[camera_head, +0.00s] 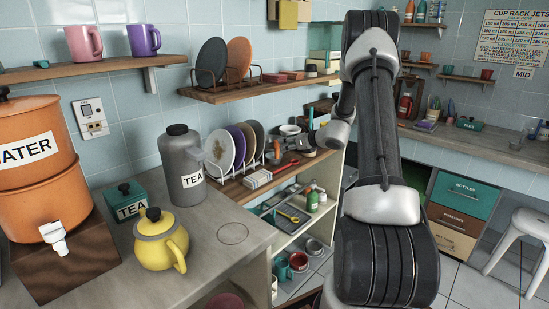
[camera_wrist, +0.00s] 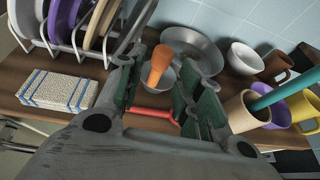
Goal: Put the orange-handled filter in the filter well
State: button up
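The orange handle (camera_wrist: 161,62) of what looks like the filter stands up between my gripper's fingers in the wrist view. A small grey metal bowl shape shows at its lower end; I cannot tell if the two are joined. My gripper (camera_wrist: 165,90) is open, its green-padded fingers on both sides of the handle with gaps. I cannot make out the filter well for certain; a thin ring (camera_head: 233,233) shows on the grey counter.
The plate rack (camera_wrist: 78,46) and a striped sponge-like block (camera_wrist: 60,90) are on the left. A metal pan (camera_wrist: 190,50), white bowl (camera_wrist: 245,58) and cups (camera_wrist: 245,112) crowd the right. A red-handled thing (camera_wrist: 152,113) lies below. A yellow teapot (camera_head: 160,243) and grey tea canister (camera_head: 183,168) stand on the counter.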

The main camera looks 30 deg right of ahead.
aim_at(277, 143)
jog(key=x, duration=0.7)
jog(key=shift+w+r, duration=0.2)
jog(key=shift+w, duration=0.2)
jog(key=shift+c, duration=0.3)
grip_shut()
